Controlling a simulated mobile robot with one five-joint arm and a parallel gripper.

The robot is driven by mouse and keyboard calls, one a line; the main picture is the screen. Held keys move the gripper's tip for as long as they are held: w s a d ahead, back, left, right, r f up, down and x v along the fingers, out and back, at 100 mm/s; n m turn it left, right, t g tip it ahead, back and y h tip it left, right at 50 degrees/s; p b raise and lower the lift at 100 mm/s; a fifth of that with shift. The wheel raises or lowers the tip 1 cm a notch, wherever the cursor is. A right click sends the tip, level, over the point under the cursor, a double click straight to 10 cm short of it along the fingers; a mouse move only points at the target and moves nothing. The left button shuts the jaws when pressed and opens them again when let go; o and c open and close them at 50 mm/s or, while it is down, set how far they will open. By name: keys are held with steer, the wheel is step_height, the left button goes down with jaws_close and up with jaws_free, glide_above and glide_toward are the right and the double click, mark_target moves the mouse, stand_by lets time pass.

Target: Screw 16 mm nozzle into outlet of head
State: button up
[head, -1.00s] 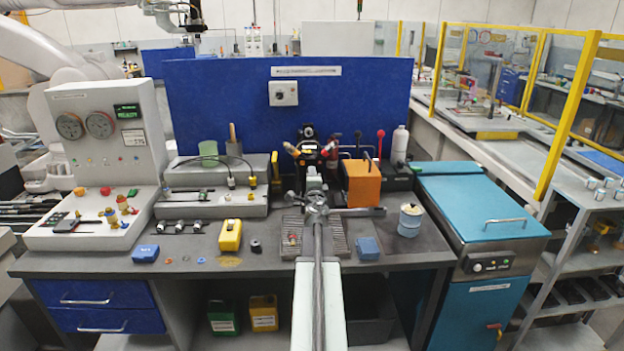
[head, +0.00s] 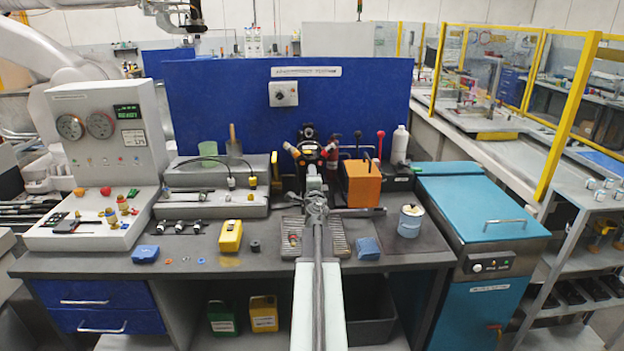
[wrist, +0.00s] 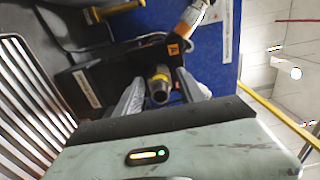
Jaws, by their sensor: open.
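My gripper (wrist: 161,88) is open in the wrist view, with one grey finger on each side of a small dark cylinder (wrist: 160,82) with a yellow-brass band. Gaps seem to show beside it; contact cannot be told. Whether this is the 16 mm nozzle or the outlet cannot be told. In the head view my gripper (head: 314,180) is in front of a black fixture (head: 309,150) with orange-and-black side arms, likely the head. My arm hides its lower front. Several small brass fittings (head: 122,205) stand on the left panel's base.
An orange box (head: 361,185) with levers stands right of the fixture. A yellow case (head: 230,236), a blue block (head: 367,248) and a white-and-blue can (head: 411,220) are on the bench. A blue backboard (head: 230,100) closes the rear. The bench's front strip is mostly clear.

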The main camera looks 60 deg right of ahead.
stand_by(0.5)
steer(key=n, duration=1.2)
steer(key=n, duration=0.7)
steer(key=shift+n, duration=0.3)
steer(key=n, duration=0.3)
steer(key=shift+n, duration=0.7)
